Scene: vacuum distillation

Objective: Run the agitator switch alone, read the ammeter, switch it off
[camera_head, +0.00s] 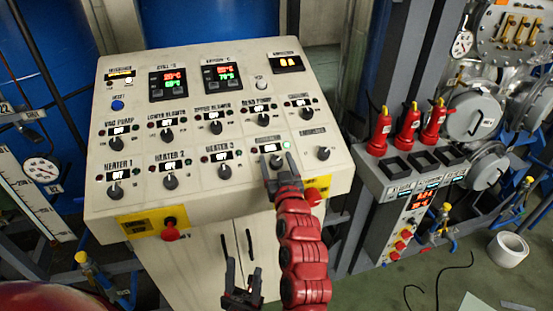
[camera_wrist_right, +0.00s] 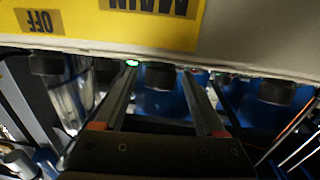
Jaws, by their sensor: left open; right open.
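The sloped control panel (camera_head: 190,135) carries rows of black knobs with small displays. The agitator knob (camera_head: 275,161) appears to be the lower-row knob at my right gripper; its label is too small to read surely. My right gripper (camera_head: 279,165) is open, its fingers on either side of this knob. In the right wrist view a dark knob (camera_wrist_right: 160,73) shows between the fingers; contact cannot be told. A green light (camera_head: 286,143) glows above the knob. The ammeter display (camera_head: 289,62) at the top right shows orange digits, too small to read. My left gripper (camera_head: 244,271) is open and empty, low before the cabinet doors.
Another knob (camera_head: 323,153) sits just right of my right gripper. Red stop buttons (camera_head: 170,230) sit on yellow plates along the panel's front edge. A rack with red bottles (camera_head: 408,125) stands to the right. A white roll (camera_head: 508,249) lies on the floor.

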